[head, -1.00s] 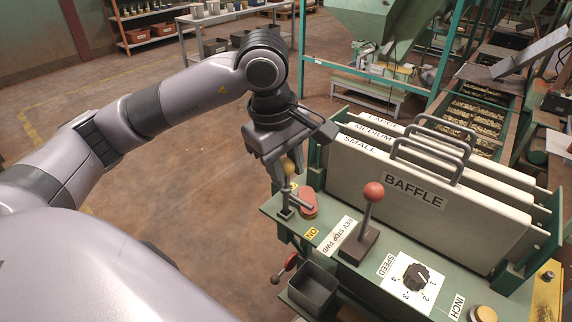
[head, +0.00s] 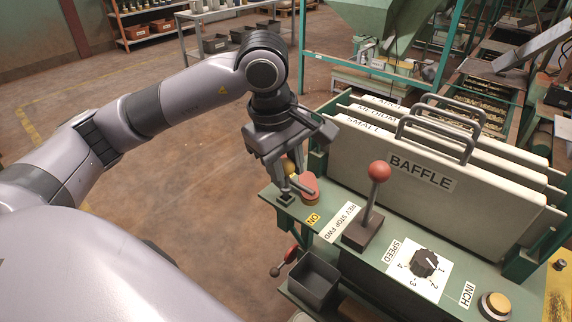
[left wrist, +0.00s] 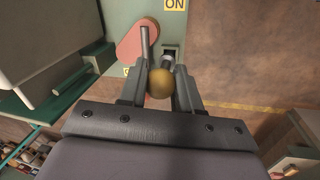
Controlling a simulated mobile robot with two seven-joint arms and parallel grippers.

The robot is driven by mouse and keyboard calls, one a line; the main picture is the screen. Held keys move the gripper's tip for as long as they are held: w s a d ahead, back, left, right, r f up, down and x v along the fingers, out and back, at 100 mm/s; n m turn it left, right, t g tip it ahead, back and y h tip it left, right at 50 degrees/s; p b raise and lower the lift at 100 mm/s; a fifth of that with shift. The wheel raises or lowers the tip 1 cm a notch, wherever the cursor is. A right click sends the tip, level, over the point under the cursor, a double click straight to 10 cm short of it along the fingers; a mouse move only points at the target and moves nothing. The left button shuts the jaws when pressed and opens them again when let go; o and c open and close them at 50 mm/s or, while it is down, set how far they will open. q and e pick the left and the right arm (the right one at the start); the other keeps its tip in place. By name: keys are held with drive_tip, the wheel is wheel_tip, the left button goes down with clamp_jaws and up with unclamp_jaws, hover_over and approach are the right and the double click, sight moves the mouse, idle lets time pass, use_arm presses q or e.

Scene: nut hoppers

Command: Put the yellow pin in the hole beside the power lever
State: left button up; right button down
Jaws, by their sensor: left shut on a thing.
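My left gripper (head: 291,184) is shut on the yellow pin (head: 290,168), just above the panel's far left corner. In the left wrist view, the pin's round yellow knob (left wrist: 160,83) sits between the fingers and hides most of its shaft. A small dark square fitting (head: 285,199) lies just below the gripper; it also shows in the left wrist view (left wrist: 173,49). I cannot tell whether the pin's tip is inside its hole. Beside it is the red power lever (head: 309,187), near a yellow ON label (head: 313,219). My right gripper is out of view.
A red-knobbed lever (head: 378,172) stands upright on the green panel. Behind it are white baffle plates (head: 400,195) with handles. A speed dial (head: 425,262) and an INCH button (head: 495,305) lie to the right.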

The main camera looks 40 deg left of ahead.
use_arm(q)
drive_tip(key=shift+f+b, duration=0.6)
drive_tip(key=shift+f, duration=0.2)
drive_tip(key=o, duration=1.1)
drive_tip(key=shift+o, duration=0.2)
drive_tip(key=r, duration=0.4)
drive_tip(key=s+r, duration=0.1)
drive_tip(key=shift+a+r+p, duration=0.15)
drive_tip(key=shift+r+p, duration=0.15)
drive_tip(key=shift+r, duration=0.1)
drive_tip(key=shift+s+r, duration=0.15)
drive_tip(key=shift+r, duration=0.5)
